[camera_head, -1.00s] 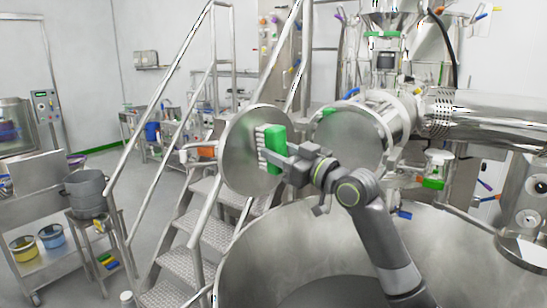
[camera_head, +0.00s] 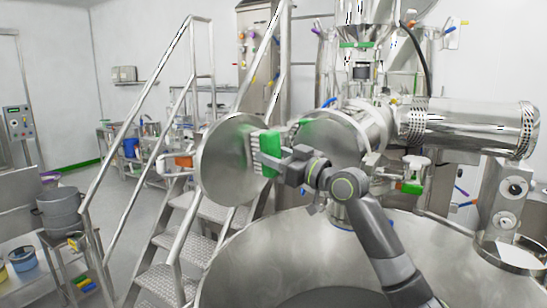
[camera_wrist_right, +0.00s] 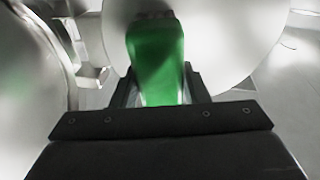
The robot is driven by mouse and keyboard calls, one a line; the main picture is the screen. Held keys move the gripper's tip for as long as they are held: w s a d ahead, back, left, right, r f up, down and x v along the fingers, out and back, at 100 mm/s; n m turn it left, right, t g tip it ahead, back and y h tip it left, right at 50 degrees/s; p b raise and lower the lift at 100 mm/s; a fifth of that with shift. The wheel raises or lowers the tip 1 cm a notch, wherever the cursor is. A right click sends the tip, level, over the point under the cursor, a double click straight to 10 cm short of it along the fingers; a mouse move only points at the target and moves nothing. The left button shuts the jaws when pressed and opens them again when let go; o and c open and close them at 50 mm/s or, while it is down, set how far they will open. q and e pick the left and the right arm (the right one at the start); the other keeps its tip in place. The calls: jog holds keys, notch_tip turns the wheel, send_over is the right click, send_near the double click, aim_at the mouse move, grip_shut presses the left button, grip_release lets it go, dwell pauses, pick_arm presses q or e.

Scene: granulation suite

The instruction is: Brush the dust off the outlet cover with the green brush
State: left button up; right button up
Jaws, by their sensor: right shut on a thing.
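The green brush (camera_head: 268,153) is held in my right gripper (camera_head: 285,165), with its pale bristles facing left toward the round steel outlet cover (camera_head: 222,165). The bristles overlap the right part of the cover in the head view; whether they touch it I cannot tell. In the right wrist view the green brush (camera_wrist_right: 157,60) sits between the dark fingers (camera_wrist_right: 160,90), with the pale cover (camera_wrist_right: 222,35) behind it. I see no clear dust on the cover. My left gripper is not in view.
The open outlet (camera_head: 325,140) is just right of the cover. A large steel bowl (camera_head: 250,262) lies below my right arm. Steps with handrails (camera_head: 182,262) stand at the left. A grey bucket (camera_head: 58,210) is on a stand farther left.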

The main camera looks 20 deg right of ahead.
jog(key=shift+d+f, duration=0.1)
jog(key=shift+d, duration=0.05)
jog(key=shift+s+d+f, duration=0.15)
jog(key=shift+d+f, duration=0.05)
jog(key=shift+d, duration=0.05)
jog(key=shift+s+d, duration=0.2)
jog(key=shift+s, duration=0.1)
jog(key=s, duration=0.1)
jog(key=s+d, duration=0.1)
jog(key=s, duration=0.1)
jog(key=shift+s+d+r, duration=0.15)
jog(key=shift+s+d, duration=0.1)
jog(key=shift+d, duration=0.05)
jog(key=v, duration=0.3)
jog(key=shift+r, duration=0.25)
